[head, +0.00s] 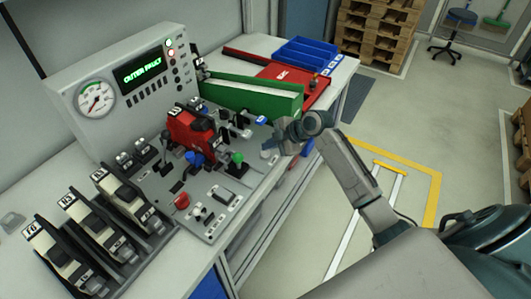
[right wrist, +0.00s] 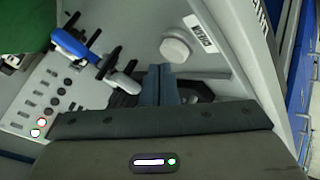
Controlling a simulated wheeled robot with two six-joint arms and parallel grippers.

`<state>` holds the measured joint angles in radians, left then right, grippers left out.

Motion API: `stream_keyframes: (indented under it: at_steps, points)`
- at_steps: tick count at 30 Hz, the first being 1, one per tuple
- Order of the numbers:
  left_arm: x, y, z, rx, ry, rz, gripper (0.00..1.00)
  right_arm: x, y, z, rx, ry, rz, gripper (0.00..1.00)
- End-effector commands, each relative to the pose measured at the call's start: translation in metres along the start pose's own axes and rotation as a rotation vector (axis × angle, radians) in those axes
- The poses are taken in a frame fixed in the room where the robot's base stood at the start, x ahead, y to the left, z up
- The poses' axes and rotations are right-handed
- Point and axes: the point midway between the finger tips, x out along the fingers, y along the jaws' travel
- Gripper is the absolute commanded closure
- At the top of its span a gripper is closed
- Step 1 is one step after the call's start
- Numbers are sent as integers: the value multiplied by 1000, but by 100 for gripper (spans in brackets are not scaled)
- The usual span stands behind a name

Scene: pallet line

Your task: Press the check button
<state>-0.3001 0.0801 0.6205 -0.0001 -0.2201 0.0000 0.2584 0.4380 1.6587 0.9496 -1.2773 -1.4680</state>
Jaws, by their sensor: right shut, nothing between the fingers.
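A pale round button (right wrist: 175,48) with a small label plate beside it is on the grey panel in the right wrist view; the label's text is too small to read surely. My right gripper (right wrist: 160,80) is shut and empty, its fingertips just below that button in the picture. I cannot tell how far they are from the panel. In the head view my right gripper (head: 271,148) is over the right edge of the console, and I cannot make out the pale button there. My left gripper is not in view.
A blue-handled lever (right wrist: 75,48) lies left of my fingers. A green tray (head: 250,98) stands behind.

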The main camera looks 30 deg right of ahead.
Motion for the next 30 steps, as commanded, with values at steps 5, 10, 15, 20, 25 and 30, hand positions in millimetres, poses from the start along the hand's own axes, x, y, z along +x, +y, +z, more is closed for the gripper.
stream_keyframes:
  at_steps: [5, 10, 15, 20, 25, 30]
  points:
    - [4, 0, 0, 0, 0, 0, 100, 3, -2, 2, 0, 0, 0, 100]
    - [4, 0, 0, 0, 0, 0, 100, 3, -2, 2, 0, 0, 0, 100]
    - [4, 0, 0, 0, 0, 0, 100, 3, -3, 2, 0, 0, 0, 100]
    - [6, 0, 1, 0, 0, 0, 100, 5, -4, 3, 0, 0, 0, 100]
    - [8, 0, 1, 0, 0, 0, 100, 6, -5, 4, 0, 0, 0, 100]
    - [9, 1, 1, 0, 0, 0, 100, 8, -6, 5, 0, 0, 0, 100]
